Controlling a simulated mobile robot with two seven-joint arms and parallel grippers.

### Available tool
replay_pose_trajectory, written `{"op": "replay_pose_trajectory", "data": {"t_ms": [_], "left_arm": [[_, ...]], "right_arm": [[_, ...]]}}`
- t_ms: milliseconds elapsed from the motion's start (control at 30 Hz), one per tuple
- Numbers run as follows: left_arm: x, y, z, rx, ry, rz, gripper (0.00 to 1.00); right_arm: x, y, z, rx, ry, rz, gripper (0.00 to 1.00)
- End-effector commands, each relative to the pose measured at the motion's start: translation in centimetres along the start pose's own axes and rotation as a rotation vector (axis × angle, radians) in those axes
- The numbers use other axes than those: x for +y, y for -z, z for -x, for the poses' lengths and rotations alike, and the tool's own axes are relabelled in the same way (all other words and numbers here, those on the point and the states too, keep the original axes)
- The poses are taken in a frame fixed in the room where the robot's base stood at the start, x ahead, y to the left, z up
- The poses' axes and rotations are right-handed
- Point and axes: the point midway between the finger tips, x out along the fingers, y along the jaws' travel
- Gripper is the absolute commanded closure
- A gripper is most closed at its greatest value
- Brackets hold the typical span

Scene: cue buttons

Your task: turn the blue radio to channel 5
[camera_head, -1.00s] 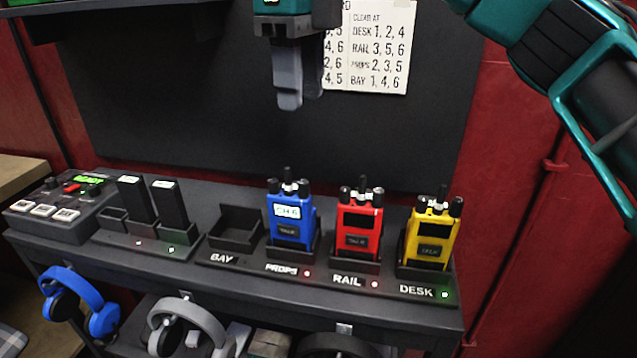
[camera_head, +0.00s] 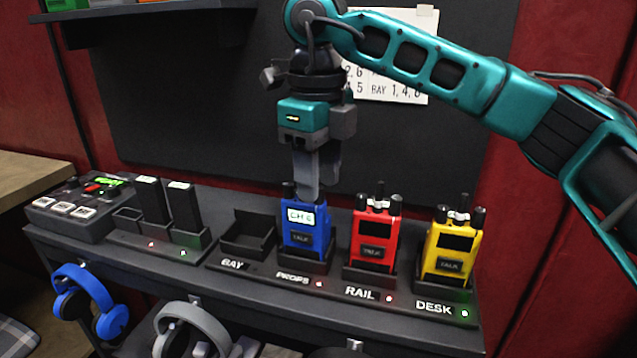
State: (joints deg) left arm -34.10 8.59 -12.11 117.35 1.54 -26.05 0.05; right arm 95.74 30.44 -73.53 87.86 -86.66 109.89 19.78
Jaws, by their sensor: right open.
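The blue radio (camera_head: 306,238) stands upright in the cradle labelled PROPS, and its small screen (camera_head: 301,216) reads CH 6. My right gripper (camera_head: 318,190) points down with its fingertips at the top of the blue radio. The fingers hide most of the radio's knobs; one dark knob shows at the left. The jaws are open, seen nearly edge-on, and I cannot tell whether they touch a knob. My left gripper is not in view.
The red radio (camera_head: 373,240) and yellow radio (camera_head: 451,250) stand close on the right. The BAY cradle (camera_head: 248,238) on the left is empty. Further left are a battery charger (camera_head: 190,237) and a control box (camera_head: 75,212). A partly hidden paper chart (camera_head: 400,90) hangs behind.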

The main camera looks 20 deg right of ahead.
Motion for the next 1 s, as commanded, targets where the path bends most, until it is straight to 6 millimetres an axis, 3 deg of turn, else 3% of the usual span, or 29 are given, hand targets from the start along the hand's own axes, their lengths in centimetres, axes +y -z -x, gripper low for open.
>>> {"op": "replay_pose_trajectory", "data": {"t_ms": [400,833,1000], "left_arm": [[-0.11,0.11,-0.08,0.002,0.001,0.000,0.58],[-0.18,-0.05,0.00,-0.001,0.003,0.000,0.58],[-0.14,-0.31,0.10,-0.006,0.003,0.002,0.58]], "right_arm": [[0.01,0.01,-0.97,0.000,-0.001,0.000,0.58],[0.02,0.00,-0.94,-0.001,-0.001,0.001,0.98],[0.02,-0.01,-0.93,-0.001,-0.001,0.001,1.00]]}}
